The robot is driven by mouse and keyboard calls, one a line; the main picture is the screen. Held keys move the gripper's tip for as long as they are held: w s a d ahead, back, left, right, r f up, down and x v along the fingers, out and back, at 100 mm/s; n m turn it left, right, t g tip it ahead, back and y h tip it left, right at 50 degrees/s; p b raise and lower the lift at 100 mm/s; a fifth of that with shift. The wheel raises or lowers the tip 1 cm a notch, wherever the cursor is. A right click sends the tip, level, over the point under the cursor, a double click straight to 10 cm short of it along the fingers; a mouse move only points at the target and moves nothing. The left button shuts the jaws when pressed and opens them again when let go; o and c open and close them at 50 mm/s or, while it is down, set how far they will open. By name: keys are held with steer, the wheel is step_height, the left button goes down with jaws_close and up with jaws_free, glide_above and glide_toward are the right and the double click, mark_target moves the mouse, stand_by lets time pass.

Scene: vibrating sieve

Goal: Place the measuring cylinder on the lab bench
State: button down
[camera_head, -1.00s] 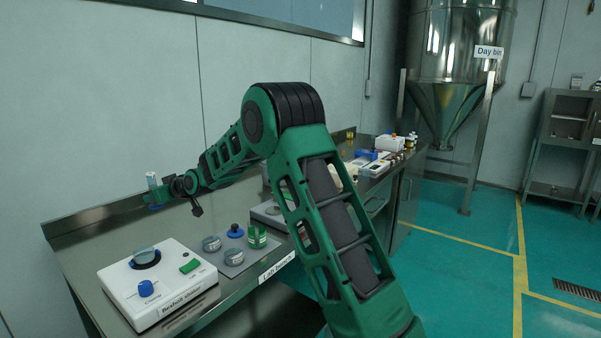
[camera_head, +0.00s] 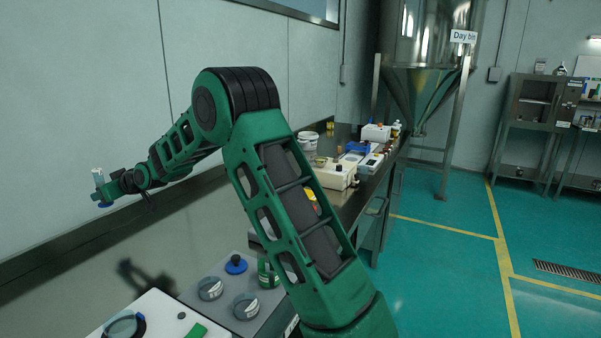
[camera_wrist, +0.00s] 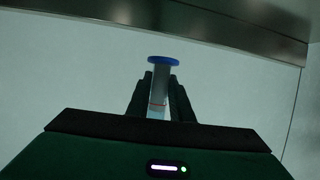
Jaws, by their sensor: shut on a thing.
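The measuring cylinder is a clear tube with a blue base. In the head view the measuring cylinder (camera_head: 99,178) is at the far left, held upright above the lab bench (camera_head: 150,248). My gripper (camera_head: 106,188) is shut on it. In the wrist view the measuring cylinder (camera_wrist: 158,92) sits between the two dark fingers of my gripper (camera_wrist: 158,100), with its blue base beyond the fingertips and some pale liquid near the fingers. The exact gap between the base and the bench top cannot be told.
A beige device (camera_head: 335,174) and several small items stand farther along. The metal bench top below the cylinder looks clear.

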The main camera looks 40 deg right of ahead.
steer(key=shift+w+a, duration=0.3)
steer(key=shift+w, duration=0.05)
glide_above(152, 227)
step_height(152, 227, down, 7)
steer(key=shift+f, duration=2.05)
steer(key=c, duration=1.6)
jaws_free()
steer(key=shift+o, duration=0.2)
steer(key=shift+d+r, duration=0.1)
steer(key=v, duration=1)
steer(key=shift+s+d+r, duration=0.1)
steer(key=shift+s+d, duration=0.15)
steer(key=shift+s+d+r, duration=0.2)
steer(key=shift+s+r, duration=0.05)
steer(key=shift+s, duration=0.3)
